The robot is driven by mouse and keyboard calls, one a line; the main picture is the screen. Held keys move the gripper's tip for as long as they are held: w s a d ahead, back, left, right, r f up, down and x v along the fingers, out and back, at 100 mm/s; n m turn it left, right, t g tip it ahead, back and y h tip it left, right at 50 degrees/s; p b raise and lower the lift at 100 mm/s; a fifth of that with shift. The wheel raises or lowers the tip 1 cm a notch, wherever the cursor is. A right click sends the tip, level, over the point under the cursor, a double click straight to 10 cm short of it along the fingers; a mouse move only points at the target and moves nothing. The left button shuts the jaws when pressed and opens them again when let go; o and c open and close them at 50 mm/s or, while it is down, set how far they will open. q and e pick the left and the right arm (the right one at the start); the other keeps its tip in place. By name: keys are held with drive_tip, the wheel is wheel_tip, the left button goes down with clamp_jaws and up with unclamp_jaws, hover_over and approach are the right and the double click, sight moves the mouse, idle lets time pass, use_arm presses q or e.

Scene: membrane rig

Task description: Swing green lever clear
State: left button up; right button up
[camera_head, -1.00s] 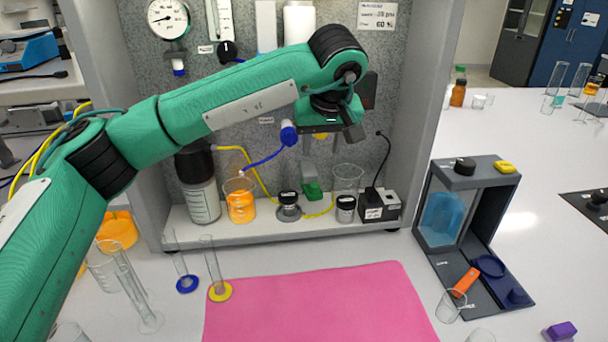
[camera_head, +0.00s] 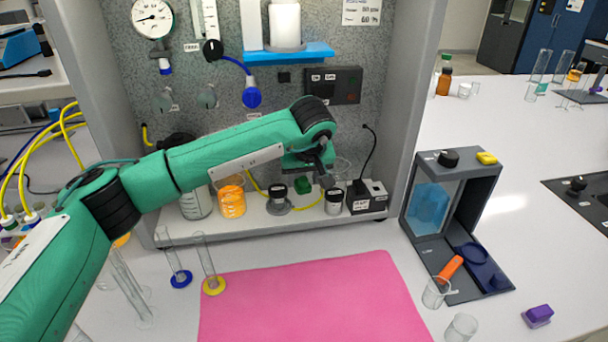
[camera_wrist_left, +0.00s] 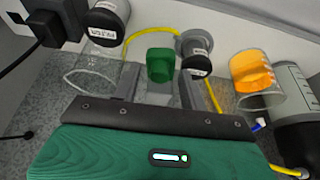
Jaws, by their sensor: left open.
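The green lever (camera_head: 303,185) shows as a small green block low at the back of the rig, just above the shelf. It also shows in the left wrist view (camera_wrist_left: 160,65), hanging between the two finger lines of my left gripper (camera_wrist_left: 158,88), beyond the tips as far as I can tell. In the head view my left gripper (camera_head: 322,177) points down close to the lever, its fingers partly hidden by the wrist. It is open, with no clear contact on the lever. My right gripper is not in view.
A pink mat (camera_head: 310,300) lies clear in front. A grey stand (camera_head: 450,215) is on the right.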

use_arm(q)
clamp_jaws()
drive_tip(key=shift+d, duration=0.1)
